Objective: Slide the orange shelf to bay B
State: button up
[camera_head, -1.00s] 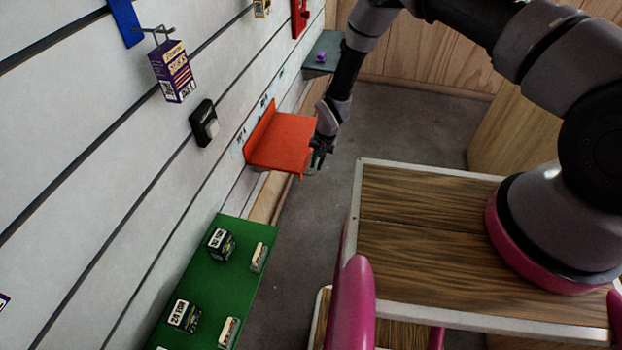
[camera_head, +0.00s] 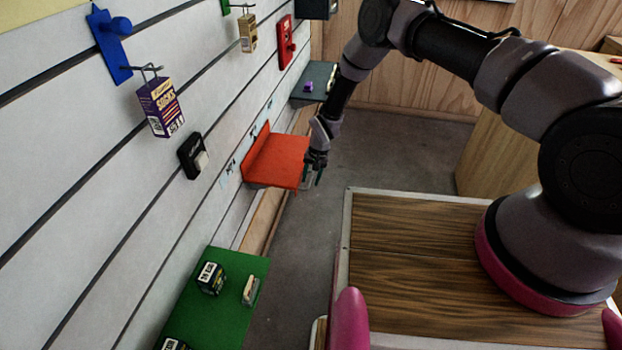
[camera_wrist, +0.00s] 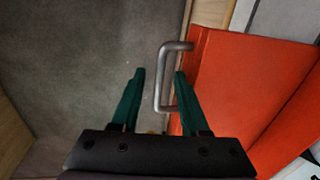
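The orange shelf (camera_head: 280,160) stands out from the slatted wall in the head view, and fills the right of the wrist view (camera_wrist: 250,85). A grey metal bar handle (camera_wrist: 162,75) sticks out from its front edge. My gripper (camera_wrist: 157,78) is open, with its dark green fingers on either side of the handle. The handle is closer to the right finger; whether it touches is unclear. In the head view my gripper (camera_head: 312,178) is at the shelf's front edge. Small bay labels (camera_head: 228,172) show on the wall around the shelf, too small to read surely.
A green shelf (camera_head: 228,310) with small boxes is nearer me on the wall. A dark grey shelf (camera_head: 312,85) with a purple item is farther along. A socks box (camera_head: 162,106) and a black item (camera_head: 193,156) hang above. The grey floor (camera_head: 385,150) beside the wall is open.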

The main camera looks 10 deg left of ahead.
jog(key=shift+r, duration=0.15)
notch_tip(320, 180, up, 10)
jog(key=d, duration=0.2)
jog(key=shift+r, duration=0.15)
dwell(0.5)
